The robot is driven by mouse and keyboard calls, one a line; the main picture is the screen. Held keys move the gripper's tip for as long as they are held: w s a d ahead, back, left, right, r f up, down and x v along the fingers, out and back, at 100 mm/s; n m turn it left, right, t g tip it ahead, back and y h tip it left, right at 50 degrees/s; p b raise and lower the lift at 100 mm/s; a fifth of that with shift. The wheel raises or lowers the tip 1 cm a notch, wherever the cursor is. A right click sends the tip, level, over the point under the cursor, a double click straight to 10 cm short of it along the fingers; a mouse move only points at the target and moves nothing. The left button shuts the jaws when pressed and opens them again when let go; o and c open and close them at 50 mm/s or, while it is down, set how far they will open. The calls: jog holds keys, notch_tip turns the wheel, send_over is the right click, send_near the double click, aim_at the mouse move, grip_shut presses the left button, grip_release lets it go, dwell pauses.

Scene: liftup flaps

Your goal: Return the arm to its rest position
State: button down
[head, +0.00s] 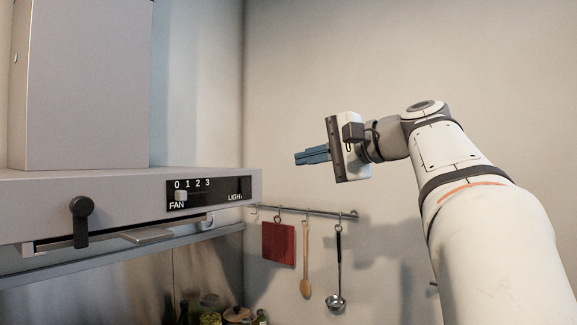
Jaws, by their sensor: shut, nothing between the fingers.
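My arm (480,220) rises from the lower right and reaches left. My gripper (298,158), with blue fingers, points left in open air. It is shut and empty, to the right of the range hood (90,195) and above the level of its front panel. A gap separates the fingertips from the hood.
The hood has a black fan and light panel (208,192) and a dark knob (81,222). A wall rail (305,211) holds a red cloth (278,244), wooden spoon (306,275) and ladle (337,285). Jars (210,312) stand below. The upper wall is bare.

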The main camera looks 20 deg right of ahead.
dwell(0.4)
jog(key=a+f+n+g+h, duration=0.1)
jog(key=a+f+g+h, duration=0.2)
jog(key=f, duration=1)
jog(key=s+a+f+n+g+h, duration=0.1)
jog(key=s+f+n+g+h, duration=0.1)
jog(key=s+f, duration=0.4)
jog(key=s+a+f+n+g+h, duration=0.1)
jog(key=s+f+n, duration=0.3)
jog(key=f, duration=1.3)
jog(key=s+a+f+n+g+h, duration=0.2)
jog(key=s+f+n+g+h, duration=0.1)
jog(key=s+f, duration=0.6)
notch_tip(320, 180, down, 2)
jog(key=shift+s+f+n, duration=0.2)
jog(key=shift+n, duration=0.2)
